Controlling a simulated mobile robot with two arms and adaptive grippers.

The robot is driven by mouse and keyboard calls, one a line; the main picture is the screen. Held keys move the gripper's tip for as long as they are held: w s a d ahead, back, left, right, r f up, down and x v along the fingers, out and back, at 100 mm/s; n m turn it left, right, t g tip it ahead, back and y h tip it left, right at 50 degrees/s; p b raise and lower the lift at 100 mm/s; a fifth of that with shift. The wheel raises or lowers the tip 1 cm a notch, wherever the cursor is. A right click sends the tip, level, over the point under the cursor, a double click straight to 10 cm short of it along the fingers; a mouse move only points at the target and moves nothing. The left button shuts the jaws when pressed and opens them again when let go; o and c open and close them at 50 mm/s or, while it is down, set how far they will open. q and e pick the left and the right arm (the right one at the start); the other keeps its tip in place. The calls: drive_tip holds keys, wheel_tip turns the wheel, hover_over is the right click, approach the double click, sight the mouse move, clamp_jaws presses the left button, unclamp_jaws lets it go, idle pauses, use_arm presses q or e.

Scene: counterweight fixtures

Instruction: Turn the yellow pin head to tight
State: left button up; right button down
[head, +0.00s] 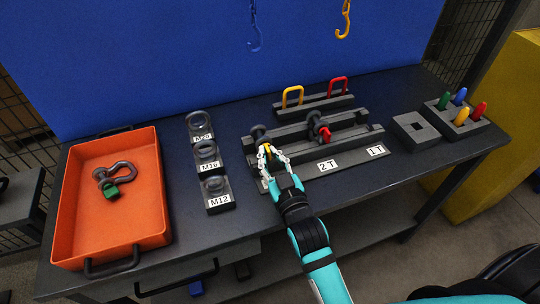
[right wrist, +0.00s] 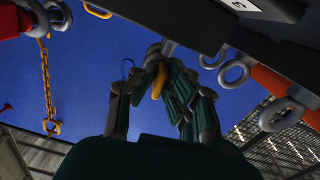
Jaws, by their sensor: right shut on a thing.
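The yellow pin head (head: 268,150) belongs to a dark shackle (head: 258,132) on the left part of the grey rack (head: 350,160). My right gripper (head: 273,157) reaches in from the front and is shut on the yellow pin head, with one finger on each side. In the right wrist view the yellow pin head (right wrist: 158,81) shows between the fingers (right wrist: 160,98), which hide part of it. How far the pin is turned cannot be told. My left gripper is not in view.
A second dark shackle with a red pin head (head: 325,134) stands right of the gripper. Yellow (head: 292,97) and red (head: 338,86) loops stand behind. An orange tray (head: 150,205) with a green-pinned shackle (head: 113,180) is left. Labelled eye-bolt blocks (head: 208,160) stand between.

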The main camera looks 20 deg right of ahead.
drive_tip(key=shift+f, duration=0.1)
drive_tip(key=c, duration=1.4)
unclamp_jaws()
drive_tip(key=s, duration=1.2)
drive_tip(key=shift+d, duration=0.2)
